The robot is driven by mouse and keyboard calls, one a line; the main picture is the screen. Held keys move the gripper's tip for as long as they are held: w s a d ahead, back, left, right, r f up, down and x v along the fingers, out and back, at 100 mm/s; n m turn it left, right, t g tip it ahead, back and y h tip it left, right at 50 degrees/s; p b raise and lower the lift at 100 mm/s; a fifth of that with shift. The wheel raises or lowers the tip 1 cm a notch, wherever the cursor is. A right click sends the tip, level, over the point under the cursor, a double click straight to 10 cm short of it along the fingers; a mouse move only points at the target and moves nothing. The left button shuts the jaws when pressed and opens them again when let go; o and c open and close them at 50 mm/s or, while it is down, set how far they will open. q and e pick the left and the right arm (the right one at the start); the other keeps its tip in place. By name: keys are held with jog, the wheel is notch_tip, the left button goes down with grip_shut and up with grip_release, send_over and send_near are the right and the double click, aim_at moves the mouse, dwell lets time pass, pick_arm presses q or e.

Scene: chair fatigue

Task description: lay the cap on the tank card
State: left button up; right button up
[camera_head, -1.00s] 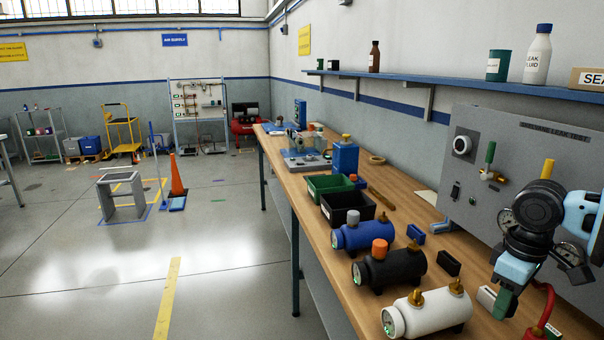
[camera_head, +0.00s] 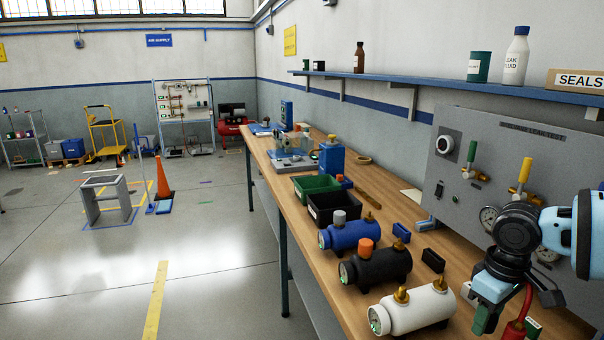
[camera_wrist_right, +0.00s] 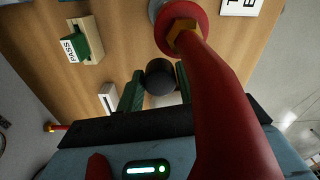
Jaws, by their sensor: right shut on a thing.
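My right gripper (camera_head: 482,318) is low over the front right of the bench, beside the white tank (camera_head: 415,310). In the right wrist view its green fingers (camera_wrist_right: 158,90) are shut on a dark round cap (camera_wrist_right: 161,76), held above the wood. I cannot tell for sure which card is the tank card. A white card or block (camera_wrist_right: 108,97) lies near the fingers in the wrist view. A lettered white card (camera_wrist_right: 241,5) is cut off at the top right. My left gripper is not in view.
A black tank (camera_head: 376,268) with an orange cap and a blue tank (camera_head: 350,235) with a grey cap stand farther back. A red hose (camera_wrist_right: 222,110) crosses the wrist view. A PASS block (camera_wrist_right: 82,40) lies nearby. The grey gauge panel (camera_head: 500,160) stands behind.

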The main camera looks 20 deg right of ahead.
jog(key=shift+s+a+f+m, duration=0.2)
jog(key=shift+a+f+m, duration=0.3)
jog(key=shift+a+f, duration=0.8)
jog(key=shift+m, duration=0.4)
jog(key=a+f, duration=0.1)
jog(key=a, duration=0.3)
jog(key=w+a+p, duration=0.1)
jog(key=a, duration=0.3)
jog(key=a+f, duration=0.1)
jog(key=a, duration=0.3)
jog(key=shift+w+a+f, duration=0.15)
jog(key=shift+w+f, duration=0.15)
jog(key=shift+w, duration=0.05)
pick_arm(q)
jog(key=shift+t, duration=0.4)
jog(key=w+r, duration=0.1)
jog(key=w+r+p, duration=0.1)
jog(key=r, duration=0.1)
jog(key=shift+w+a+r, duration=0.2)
pick_arm(e)
jog(key=w+a+r, duration=0.1)
jog(key=a+r, duration=0.2)
jog(key=a, duration=1)
jog(key=shift+w+a+n, duration=0.25)
jog(key=shift+a+n, duration=0.05)
